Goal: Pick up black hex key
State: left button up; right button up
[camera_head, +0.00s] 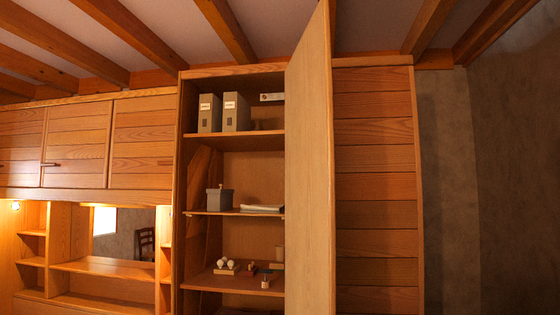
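I cannot make out a black hex key in the head view. Small objects lie on the lowest visible shelf (215,284) of the open tall cabinet, but they are too small to tell apart fully. A dark, reddish small item (266,280) lies near the front of that shelf, and its kind is unclear. The open door (310,170) hides the right part of the cabinet's inside. Neither of my grippers shows in this view.
The lower shelf also holds a small holder with white balls (227,264). Above are a grey box (219,199) and a flat white stack (262,208), with two grey binders (236,112) higher up. Closed overhead cabinets (74,144) stand left, above a lit niche.

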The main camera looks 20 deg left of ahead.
aim_at(261, 271)
jog(key=i+j+u, duration=0.1)
jog(key=i+j, duration=0.65)
jog(key=i+j+u, duration=0.1)
jog(key=i+j, duration=0.55)
jog(key=i, duration=0.1)
